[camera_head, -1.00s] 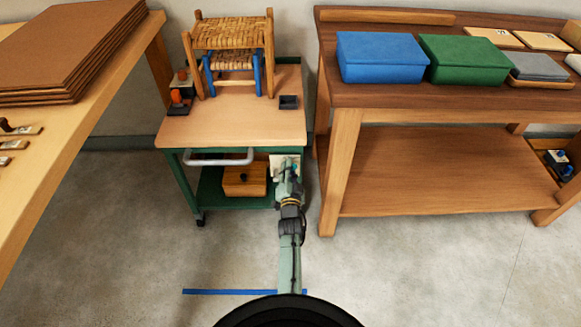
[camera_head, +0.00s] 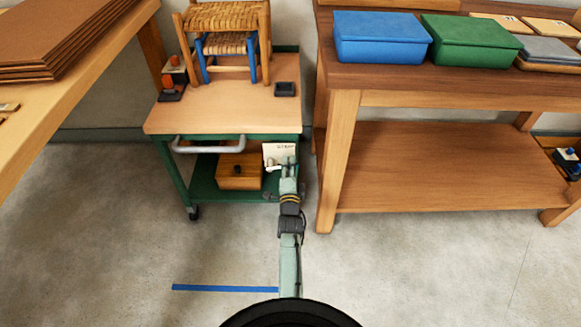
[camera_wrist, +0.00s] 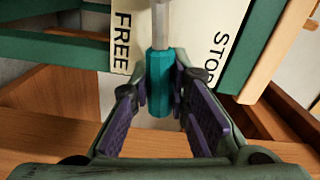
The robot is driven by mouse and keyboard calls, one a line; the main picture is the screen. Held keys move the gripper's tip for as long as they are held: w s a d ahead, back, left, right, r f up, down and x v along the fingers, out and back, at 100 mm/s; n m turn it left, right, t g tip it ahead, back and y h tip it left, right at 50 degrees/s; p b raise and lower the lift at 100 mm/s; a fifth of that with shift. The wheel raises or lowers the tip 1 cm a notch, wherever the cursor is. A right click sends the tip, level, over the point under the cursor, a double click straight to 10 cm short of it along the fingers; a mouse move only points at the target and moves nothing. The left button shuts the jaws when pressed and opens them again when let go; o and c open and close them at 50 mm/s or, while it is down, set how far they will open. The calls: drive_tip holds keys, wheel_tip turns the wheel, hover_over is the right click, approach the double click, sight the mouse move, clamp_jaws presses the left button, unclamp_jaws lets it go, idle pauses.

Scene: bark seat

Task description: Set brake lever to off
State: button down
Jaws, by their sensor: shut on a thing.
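The brake lever (camera_wrist: 160,80) has a grey shaft and a teal grip in the wrist view. Its white plate (camera_wrist: 122,30) reads FREE on the left and STOP on the right. The shaft stands between the two words. My gripper (camera_wrist: 160,112) is shut on the teal grip, with a finger on each side of it. In the head view the plate (camera_head: 280,149) is on the cart's front right, under the top. My gripper (camera_head: 285,172) is just below it and hides the lever's grip there.
The green cart (camera_head: 220,108) has a wooden top bearing a small woven seat (camera_head: 228,17). A grey handle (camera_head: 208,148) sticks out at its front. A wooden box (camera_head: 238,172) sits on the lower shelf. A workbench (camera_head: 440,72) stands close on the right. Floor in front is clear.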

sight(289, 150)
drive_tip(key=shift+r, duration=0.1)
idle(0.3)
drive_tip(key=c, duration=1.5)
unclamp_jaws()
drive_tip(key=shift+a+r, duration=0.2)
drive_tip(key=shift+r, duration=1.65)
drive_tip(key=shift+d+r, duration=0.2)
drive_tip(key=shift+r, duration=2.85)
